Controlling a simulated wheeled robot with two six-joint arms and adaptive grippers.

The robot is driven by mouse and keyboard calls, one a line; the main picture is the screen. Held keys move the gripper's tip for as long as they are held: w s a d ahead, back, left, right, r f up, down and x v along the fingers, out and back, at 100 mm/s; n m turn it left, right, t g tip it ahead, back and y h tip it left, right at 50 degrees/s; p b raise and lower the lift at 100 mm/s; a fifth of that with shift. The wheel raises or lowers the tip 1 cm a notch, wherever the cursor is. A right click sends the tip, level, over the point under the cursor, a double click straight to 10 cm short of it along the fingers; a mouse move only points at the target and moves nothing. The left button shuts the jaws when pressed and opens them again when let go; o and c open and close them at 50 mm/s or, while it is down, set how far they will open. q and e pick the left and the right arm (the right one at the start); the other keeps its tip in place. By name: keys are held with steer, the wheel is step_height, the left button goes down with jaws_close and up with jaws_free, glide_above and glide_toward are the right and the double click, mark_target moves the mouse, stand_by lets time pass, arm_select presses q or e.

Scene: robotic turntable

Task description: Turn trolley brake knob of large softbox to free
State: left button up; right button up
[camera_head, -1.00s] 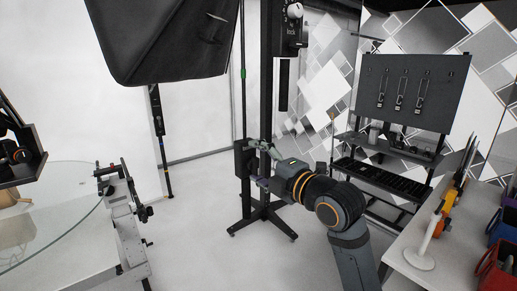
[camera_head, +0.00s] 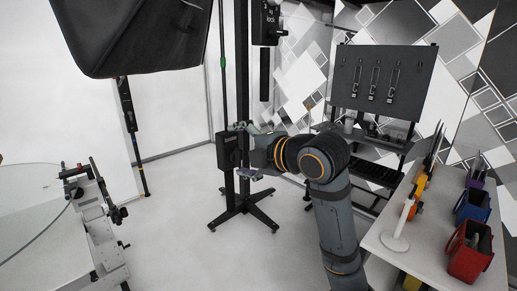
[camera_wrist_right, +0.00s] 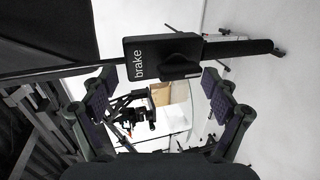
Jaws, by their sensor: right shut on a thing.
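The large softbox (camera_head: 140,35) is a big black box at the upper left of the head view. Its dark stand (camera_head: 243,90) has a wheeled base on the floor. A black box marked "brake" (camera_wrist_right: 139,65) is on the stand in the right wrist view; it also shows in the head view (camera_head: 228,150). The dark brake knob (camera_wrist_right: 180,66) is a bar on its face. My left gripper is out of view.
A glass-topped turntable (camera_head: 30,205) stands at the left. A white table (camera_head: 440,235) with colored bins is at the right. A black tool panel and shelves (camera_head: 381,85) stand behind my right arm.

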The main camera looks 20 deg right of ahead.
steer(key=shift+s+d+r+t+b, duration=0.1)
steer(key=shift+s+r+t+b, duration=0.25)
steer(key=shift+s+r, duration=0.3)
arm_select(q)
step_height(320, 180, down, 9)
steer(key=b, duration=0.8)
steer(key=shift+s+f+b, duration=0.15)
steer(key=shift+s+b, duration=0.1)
steer(key=shift+b, duration=0.1)
arm_select(e)
steer(key=f+v, duration=0.2)
steer(key=v, duration=0.9)
steer(key=shift+s, duration=0.3)
steer(key=shift+w, duration=0.15)
